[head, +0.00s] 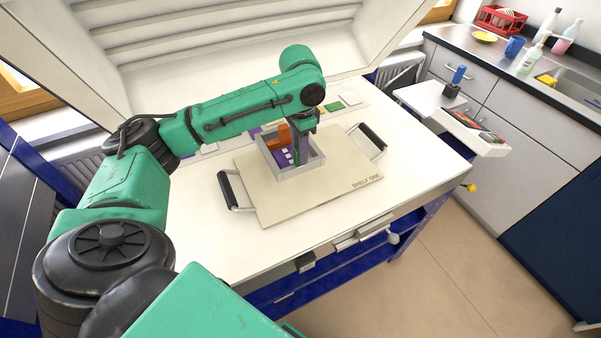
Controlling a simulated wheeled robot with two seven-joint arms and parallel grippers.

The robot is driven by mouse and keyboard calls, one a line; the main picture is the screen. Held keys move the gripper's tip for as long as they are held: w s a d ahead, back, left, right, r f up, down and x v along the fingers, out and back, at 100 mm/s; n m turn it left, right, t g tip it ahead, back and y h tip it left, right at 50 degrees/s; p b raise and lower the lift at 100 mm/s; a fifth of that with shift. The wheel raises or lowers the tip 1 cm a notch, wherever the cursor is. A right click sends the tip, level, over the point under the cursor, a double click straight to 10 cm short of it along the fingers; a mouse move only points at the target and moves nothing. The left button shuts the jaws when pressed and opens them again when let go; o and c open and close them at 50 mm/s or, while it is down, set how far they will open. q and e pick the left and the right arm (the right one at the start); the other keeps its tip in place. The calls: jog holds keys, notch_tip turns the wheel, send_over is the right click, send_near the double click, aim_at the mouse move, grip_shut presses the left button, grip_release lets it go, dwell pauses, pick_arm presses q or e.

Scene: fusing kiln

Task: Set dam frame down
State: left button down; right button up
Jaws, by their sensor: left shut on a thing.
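The grey square dam frame (313,165) is over the middle of the cream kiln shelf (345,184), which has a black handle at each side. The frame stands around small purple, white and orange pieces. My left gripper (302,152) reaches down at the frame's right part and is shut on the frame. The fingertips are small and partly hidden against the frame wall. I cannot tell whether the frame's underside touches the shelf or is slightly above it. My right gripper is out of view.
The shelf lies on a white bench (300,224); a raised kiln lid (230,55) stands behind. Coloured glass samples (350,98) lie along the back. A small side stand (470,128) with items is at the right, before the sink counter. The bench's front right is clear.

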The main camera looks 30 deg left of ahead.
aim_at(300, 172)
pick_arm(q)
notch_tip(300, 172, down, 8)
jog(key=shift+p, duration=0.3)
jog(key=shift+w+f, duration=0.1)
jog(key=shift+f, duration=0.2)
jog(key=shift+a, duration=0.1)
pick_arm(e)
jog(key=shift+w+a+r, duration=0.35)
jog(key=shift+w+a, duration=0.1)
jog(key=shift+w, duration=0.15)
pick_arm(q)
jog(key=c, duration=0.7)
grip_release()
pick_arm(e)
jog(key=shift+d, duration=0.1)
pick_arm(q)
notch_tip(300, 172, up, 12)
jog(key=shift+r+b, duration=0.1)
jog(key=shift+b, duration=0.6)
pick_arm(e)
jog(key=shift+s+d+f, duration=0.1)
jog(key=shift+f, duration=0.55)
